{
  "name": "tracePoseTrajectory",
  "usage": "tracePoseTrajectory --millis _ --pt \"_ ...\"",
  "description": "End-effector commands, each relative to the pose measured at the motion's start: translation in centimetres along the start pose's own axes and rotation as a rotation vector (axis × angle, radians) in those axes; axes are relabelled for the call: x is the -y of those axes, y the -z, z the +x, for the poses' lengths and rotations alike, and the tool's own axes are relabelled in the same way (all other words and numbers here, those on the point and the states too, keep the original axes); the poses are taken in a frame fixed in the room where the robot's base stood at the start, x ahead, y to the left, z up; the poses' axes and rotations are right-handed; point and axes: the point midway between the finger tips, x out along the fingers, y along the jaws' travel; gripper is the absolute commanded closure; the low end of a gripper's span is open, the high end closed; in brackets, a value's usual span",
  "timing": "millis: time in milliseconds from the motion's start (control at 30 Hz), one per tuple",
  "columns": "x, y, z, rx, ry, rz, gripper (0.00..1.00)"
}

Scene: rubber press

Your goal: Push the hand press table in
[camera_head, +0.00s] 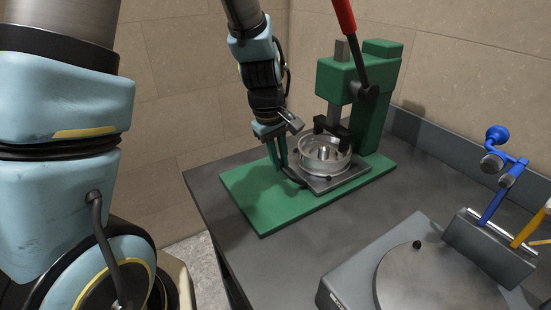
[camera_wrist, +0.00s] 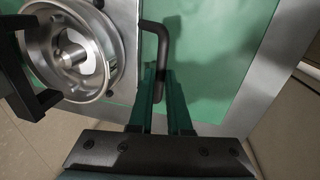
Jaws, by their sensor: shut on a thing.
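The green hand press (camera_head: 375,100) stands on the dark bench with its red lever raised. Its grey sliding table (camera_head: 345,180) sits on the green base plate (camera_head: 245,200) and carries a round metal ring part (camera_head: 325,155). The ring part also shows at upper left in the wrist view (camera_wrist: 112,50). A bent black handle (camera_wrist: 160,50) projects from the table's side. My gripper (camera_head: 284,172) is at the left side of the ring part, shut on the black handle. In the wrist view the green fingers (camera_wrist: 165,85) meet at the handle's end.
A grey machine (camera_head: 345,290) with a round plate and a blue-handled arm (camera_head: 498,190) stands at the front right of the bench. Bare bench top (camera_head: 290,255) lies between it and the press. Tiled walls (camera_head: 190,80) stand close behind.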

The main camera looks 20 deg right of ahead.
Motion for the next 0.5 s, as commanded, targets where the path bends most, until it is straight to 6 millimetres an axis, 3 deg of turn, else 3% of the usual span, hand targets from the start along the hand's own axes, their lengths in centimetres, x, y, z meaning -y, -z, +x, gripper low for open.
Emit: tracePoseTrajectory --millis 200,500 --pt "-1.9 0.1 0.3 -0.002 -0.001 -0.001 1.00" --pt "-2.4 0.1 0.2 -0.004 -0.007 -0.001 1.00"
